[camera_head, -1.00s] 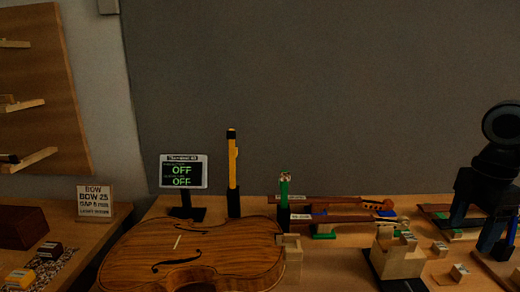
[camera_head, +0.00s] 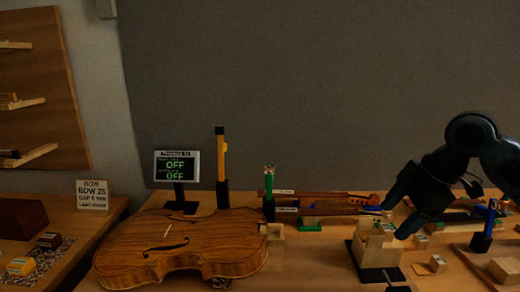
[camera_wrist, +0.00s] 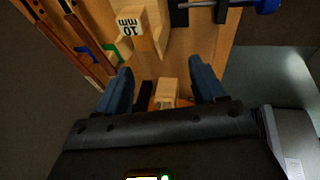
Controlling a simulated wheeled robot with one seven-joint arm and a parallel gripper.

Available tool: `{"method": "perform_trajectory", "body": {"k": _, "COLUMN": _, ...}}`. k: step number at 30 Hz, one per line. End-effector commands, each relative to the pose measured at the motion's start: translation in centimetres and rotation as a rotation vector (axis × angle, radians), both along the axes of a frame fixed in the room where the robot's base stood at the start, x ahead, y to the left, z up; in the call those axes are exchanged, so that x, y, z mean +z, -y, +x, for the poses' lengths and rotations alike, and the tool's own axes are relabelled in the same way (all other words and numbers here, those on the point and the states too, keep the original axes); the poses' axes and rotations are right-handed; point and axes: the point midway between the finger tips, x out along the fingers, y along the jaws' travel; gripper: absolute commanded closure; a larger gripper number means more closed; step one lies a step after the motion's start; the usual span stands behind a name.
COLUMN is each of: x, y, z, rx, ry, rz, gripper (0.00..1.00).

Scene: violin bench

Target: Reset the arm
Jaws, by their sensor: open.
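My gripper (camera_head: 394,217) is at the right of the head view, tilted down to the left, over a pale wooden block stand (camera_head: 376,250) on a dark base. In the wrist view my gripper (camera_wrist: 163,85) has its two blue fingers wide apart. A small pale wooden block (camera_wrist: 167,91) shows between the fingers; I cannot tell how far below them it lies. Nothing is visibly clamped. A wooden block marked "10 mm" (camera_wrist: 131,22) stands beyond the fingers.
A violin body (camera_head: 180,245) lies on the bench at left centre. A display reading OFF (camera_head: 177,166) and a yellow tool (camera_head: 221,158) stand behind it. Violin necks (camera_head: 325,198) lie at the back. A blue tool (camera_head: 489,220) stands upright at the right. A grey wall closes the back.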

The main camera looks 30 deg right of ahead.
Motion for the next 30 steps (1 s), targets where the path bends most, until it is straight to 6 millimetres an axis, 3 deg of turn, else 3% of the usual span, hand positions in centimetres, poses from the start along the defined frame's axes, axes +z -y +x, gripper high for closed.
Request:
{"method": "perform_trajectory", "body": {"k": 9, "x": 1.9, "y": -11.5, "z": 9.4, "rx": -0.062, "ry": 0.378, "rz": 0.289, "gripper": 0.31}}
{"method": "perform_trajectory", "body": {"k": 15, "x": 3.6, "y": -18.1, "z": 12.7, "rx": -0.169, "ry": 0.576, "rz": 0.519, "gripper": 0.31}}
{"method": "perform_trajectory", "body": {"k": 23, "x": 3.6, "y": -24.3, "z": 13.5, "rx": -0.369, "ry": 0.729, "rz": 0.797, "gripper": 0.31}}
{"method": "perform_trajectory", "body": {"k": 30, "x": 0.8, "y": -28.0, "z": 11.1, "rx": -0.594, "ry": 0.788, "rz": 0.978, "gripper": 0.31}}
